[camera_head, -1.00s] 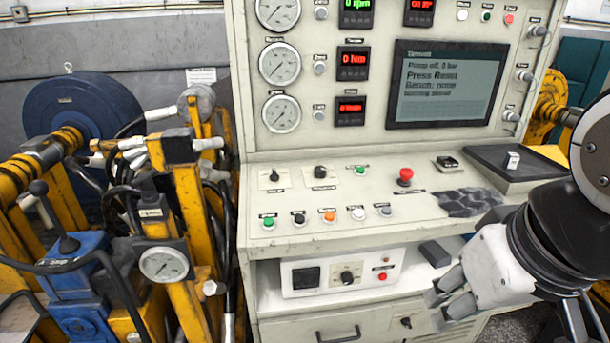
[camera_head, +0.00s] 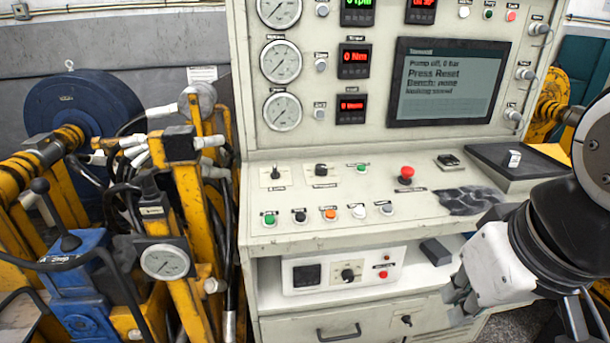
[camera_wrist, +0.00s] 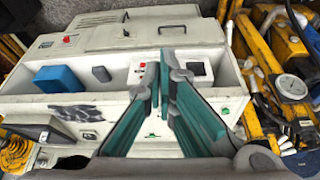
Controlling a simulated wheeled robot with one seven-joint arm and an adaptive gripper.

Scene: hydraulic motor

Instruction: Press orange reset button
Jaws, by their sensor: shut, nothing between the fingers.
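The orange button (camera_head: 330,214) sits in a row of buttons on the sloped console panel in the head view, between a black button (camera_head: 300,216) and a white one (camera_head: 359,211). The screen (camera_head: 445,82) above reads "Pump off, 0 bar", "Press Reset". My gripper (camera_head: 457,301) is at the lower right, in front of the console and well apart from the orange button. Its fingers are shut with nothing held. In the wrist view my gripper's teal-padded fingers (camera_wrist: 167,62) hide part of the panel, and I cannot make out the orange button there.
A red mushroom button (camera_head: 406,174) stands up from the panel. A grey cloth-like patch (camera_head: 470,200) lies at its right. A white control box (camera_head: 343,270) and a dark block (camera_head: 436,252) are on the shelf below. Yellow frames and a gauge (camera_head: 165,262) crowd the left.

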